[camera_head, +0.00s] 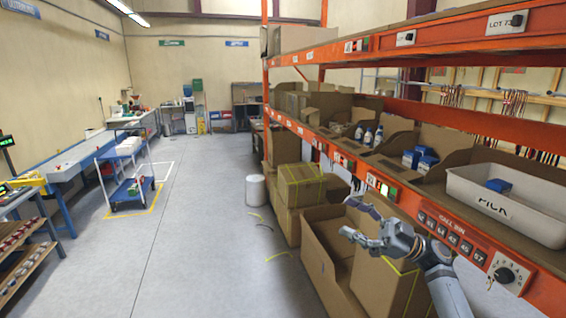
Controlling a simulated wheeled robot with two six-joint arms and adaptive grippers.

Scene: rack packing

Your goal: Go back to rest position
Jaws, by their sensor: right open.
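My right gripper (354,217) is in front of the orange rack, at the lower right of the head view. Its arm comes in from the bottom right. Its fingers are apart and nothing is between them. It is above an open cardboard box (319,262) on the floor and a little below the shelf edge (372,180). My left gripper does not show.
The orange rack holds cardboard bins and a white PICK tote (465,190) with a blue box (497,185). Stacked cartons (300,186) and a white bin (256,190) stand below. A blue cart (131,190) stands left.

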